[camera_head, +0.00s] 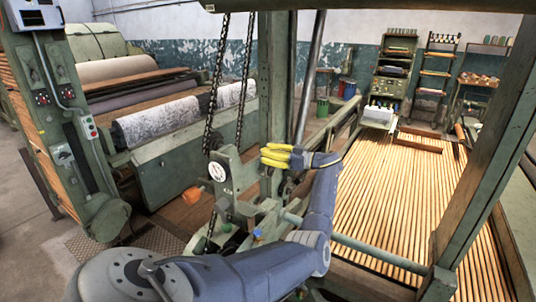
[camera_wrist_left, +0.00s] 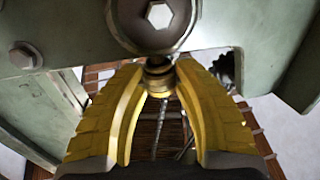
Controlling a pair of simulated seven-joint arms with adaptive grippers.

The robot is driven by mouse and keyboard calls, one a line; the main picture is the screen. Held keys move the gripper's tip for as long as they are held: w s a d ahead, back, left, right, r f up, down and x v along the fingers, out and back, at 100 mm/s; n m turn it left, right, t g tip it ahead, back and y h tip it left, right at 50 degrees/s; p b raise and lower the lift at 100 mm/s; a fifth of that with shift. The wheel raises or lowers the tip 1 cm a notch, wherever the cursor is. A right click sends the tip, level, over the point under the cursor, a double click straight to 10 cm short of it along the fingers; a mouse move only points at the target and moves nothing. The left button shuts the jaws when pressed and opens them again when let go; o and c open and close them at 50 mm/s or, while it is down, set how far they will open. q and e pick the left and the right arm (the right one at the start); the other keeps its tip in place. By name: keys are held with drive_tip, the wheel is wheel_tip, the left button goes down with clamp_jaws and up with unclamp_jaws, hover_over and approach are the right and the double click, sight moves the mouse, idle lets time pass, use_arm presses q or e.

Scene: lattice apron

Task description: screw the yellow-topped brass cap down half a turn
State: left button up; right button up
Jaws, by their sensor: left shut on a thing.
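The brass cap (camera_wrist_left: 157,74) shows in the left wrist view, small and ringed, with a yellow part towards the camera. It sits just below a large round fitting with a hex centre (camera_wrist_left: 160,16). My left gripper (camera_head: 264,154) has yellow ribbed fingers, and its fingertips are closed on the cap from both sides in the left wrist view (camera_wrist_left: 159,76). In the head view the fingers reach left to the green machine bracket (camera_head: 228,178), and the cap cannot be made out there. My right gripper is not in view.
Chains (camera_head: 217,75) hang just behind the bracket. A green upright post (camera_head: 277,65) stands close behind the gripper. A slatted wooden bed (camera_head: 395,185) lies to the right, and a roller with patterned cloth (camera_head: 165,122) is at the left.

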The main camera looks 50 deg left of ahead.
use_arm(q)
drive_tip(key=shift+s+m+t+y, duration=0.2)
drive_tip(key=shift+m+t+y, duration=0.5)
drive_tip(key=shift+m+t, duration=0.8)
clamp_jaws()
unclamp_jaws()
drive_tip(key=shift+m+t+y, duration=0.4)
drive_tip(key=shift+m+t, duration=0.4)
drive_tip(key=shift+t, duration=1.2)
drive_tip(key=shift+r, duration=0.15)
drive_tip(key=o, duration=0.9)
drive_tip(key=w+d, duration=0.1)
drive_tip(key=d, duration=1.1)
drive_tip(key=shift+o, duration=0.6)
